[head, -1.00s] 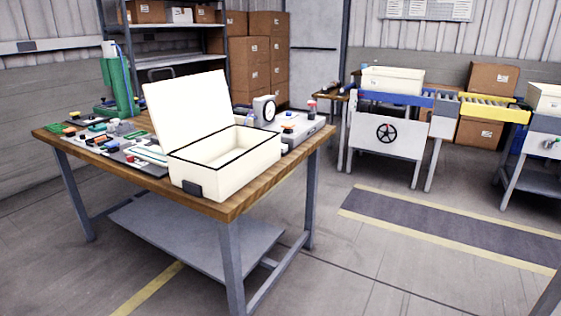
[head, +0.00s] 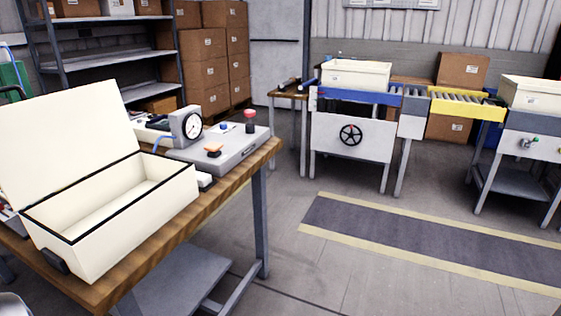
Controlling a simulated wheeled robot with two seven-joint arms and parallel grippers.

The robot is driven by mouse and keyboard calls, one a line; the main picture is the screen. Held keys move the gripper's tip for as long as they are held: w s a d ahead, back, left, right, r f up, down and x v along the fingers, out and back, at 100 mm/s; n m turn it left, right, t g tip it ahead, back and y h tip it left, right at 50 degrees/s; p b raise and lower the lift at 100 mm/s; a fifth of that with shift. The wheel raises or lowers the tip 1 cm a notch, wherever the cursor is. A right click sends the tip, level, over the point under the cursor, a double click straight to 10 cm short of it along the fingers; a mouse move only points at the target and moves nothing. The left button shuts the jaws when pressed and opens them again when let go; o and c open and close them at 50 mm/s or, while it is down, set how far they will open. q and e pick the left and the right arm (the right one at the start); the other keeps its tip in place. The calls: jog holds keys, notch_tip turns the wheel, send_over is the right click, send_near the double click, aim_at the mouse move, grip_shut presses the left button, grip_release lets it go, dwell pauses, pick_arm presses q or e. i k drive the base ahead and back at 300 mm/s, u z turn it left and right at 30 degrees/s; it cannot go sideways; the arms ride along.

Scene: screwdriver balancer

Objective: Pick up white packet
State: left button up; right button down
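I cannot pick out a white packet in the head view. An open cream box (head: 125,225) with its lid (head: 62,135) raised stands on the wooden workbench (head: 188,240) at the left. The part of the box's inside that shows looks empty. A small pale item with a dark side (head: 204,181) sits by the box's right end, too small to identify. Neither of my grippers shows in this view.
A grey device (head: 225,148) with a red knob and a dial gauge (head: 187,124) stand on the bench's far part. A conveyor (head: 352,140) with a cream bin (head: 357,74) is at the back right. The floor right of the bench is clear.

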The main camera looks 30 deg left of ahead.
aim_at(203, 180)
jog(key=u, duration=0.15)
jog(key=i, duration=1.15)
jog(key=u, duration=0.65)
